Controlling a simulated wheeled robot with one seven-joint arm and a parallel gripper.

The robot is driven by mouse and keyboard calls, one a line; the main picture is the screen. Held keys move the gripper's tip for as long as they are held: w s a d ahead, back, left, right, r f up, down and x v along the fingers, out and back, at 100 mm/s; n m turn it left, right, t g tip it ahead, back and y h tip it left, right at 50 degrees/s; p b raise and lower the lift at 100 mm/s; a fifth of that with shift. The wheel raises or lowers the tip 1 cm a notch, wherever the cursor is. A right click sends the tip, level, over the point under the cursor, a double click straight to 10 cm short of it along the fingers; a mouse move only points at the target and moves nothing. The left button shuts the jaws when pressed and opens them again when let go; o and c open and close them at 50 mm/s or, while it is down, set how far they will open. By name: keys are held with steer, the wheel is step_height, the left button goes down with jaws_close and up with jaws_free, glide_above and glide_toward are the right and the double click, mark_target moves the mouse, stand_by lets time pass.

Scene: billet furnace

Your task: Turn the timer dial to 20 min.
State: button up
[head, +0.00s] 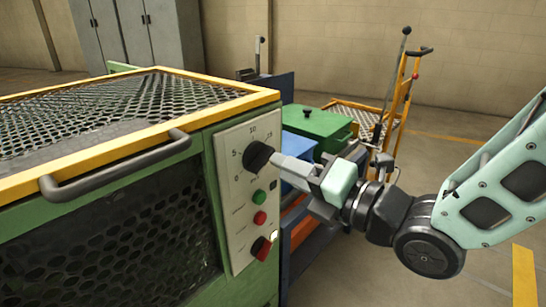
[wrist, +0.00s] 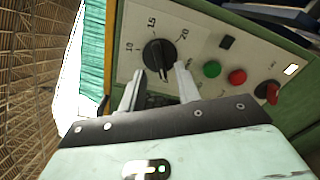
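The timer dial (head: 258,156) is a round black knob at the top of the pale control panel (head: 233,215) on the green machine. Printed numbers around it include 0, 5, 10 and 15 in the head view. The dial also shows in the wrist view (wrist: 157,54), with 10, 15 and 20 readable. I cannot tell which number it points to. My gripper (wrist: 161,72) is at the dial, its two pale fingers apart with the knob's near edge between their tips. Whether the fingers touch the knob is unclear. In the head view my fingers hide the dial's right side.
Below the dial are a green button (head: 259,197), a red button (head: 260,217) and a red-and-black rotary switch (head: 262,247) beside a lit lamp (head: 274,235). A dark handle (head: 115,170) juts from the machine's front. Green and blue bins and a yellow trolley (head: 403,95) stand behind my arm.

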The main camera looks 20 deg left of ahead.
mark_target(267, 162)
steer(key=shift+x, duration=1.85)
jaws_close()
